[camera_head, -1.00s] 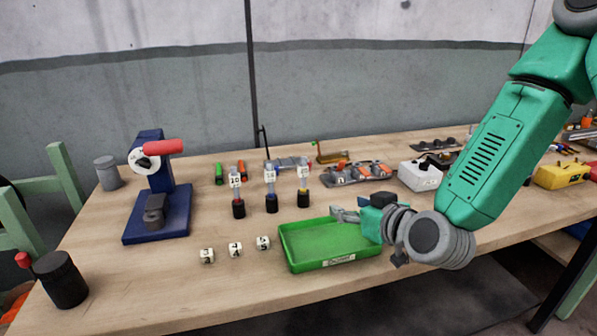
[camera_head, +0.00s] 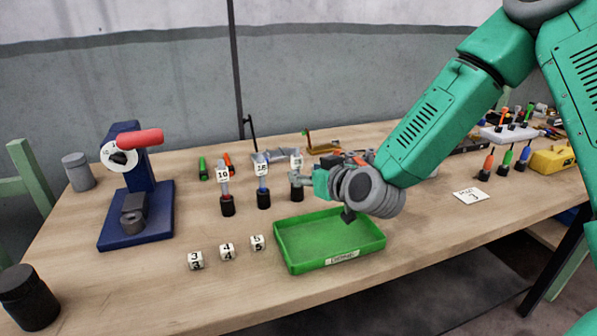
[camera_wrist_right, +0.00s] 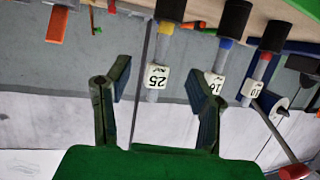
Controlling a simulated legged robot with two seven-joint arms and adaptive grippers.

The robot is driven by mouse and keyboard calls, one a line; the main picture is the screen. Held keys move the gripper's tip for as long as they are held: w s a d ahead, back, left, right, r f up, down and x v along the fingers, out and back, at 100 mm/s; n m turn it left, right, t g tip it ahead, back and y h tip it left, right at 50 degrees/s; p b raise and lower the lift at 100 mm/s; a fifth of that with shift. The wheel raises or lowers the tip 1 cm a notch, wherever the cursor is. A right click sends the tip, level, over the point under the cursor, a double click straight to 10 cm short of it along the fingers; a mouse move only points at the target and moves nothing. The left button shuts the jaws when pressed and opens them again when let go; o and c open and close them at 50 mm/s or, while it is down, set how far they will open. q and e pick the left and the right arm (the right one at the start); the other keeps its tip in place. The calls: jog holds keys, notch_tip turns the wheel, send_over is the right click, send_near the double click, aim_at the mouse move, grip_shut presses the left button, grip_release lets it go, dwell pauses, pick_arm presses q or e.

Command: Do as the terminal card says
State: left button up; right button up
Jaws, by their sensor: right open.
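A white card (camera_head: 471,196) lies on the table at right; its text is small and seems to end in 3. Three upright tools with tags stand in black bases: red-banded 10 (camera_head: 224,190), blue-banded 16 (camera_head: 262,185) and yellow-banded 25 (camera_head: 296,178). My right gripper (camera_head: 302,178) is open beside the 25 tool. In the right wrist view, upside down, the open fingers (camera_wrist_right: 160,88) have the 25 tag (camera_wrist_right: 157,77) between them in the picture; contact cannot be told. A green tray (camera_head: 330,262) with a front label looks empty. My left gripper is out of view.
White number cubes (camera_head: 227,252) reading 3, 4 and 5 lie left of the tray. A blue stand (camera_head: 150,222) with a red handle is at left. Black and grey cylinders stand near the left edge. A yellow box (camera_head: 553,159) and coloured drivers are at right.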

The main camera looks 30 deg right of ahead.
aim_at(299, 170)
jog(key=x, duration=0.4)
jog(key=shift+w+a+b, duration=0.3)
jog(key=shift+w+d+f, duration=0.1)
jog(key=shift+w+d, duration=0.15)
jog(key=shift+d, duration=0.4)
jog(key=c, duration=0.9)
jog(key=shift+a, duration=0.25)
grip_shut()
jog(key=shift+a, duration=0.25)
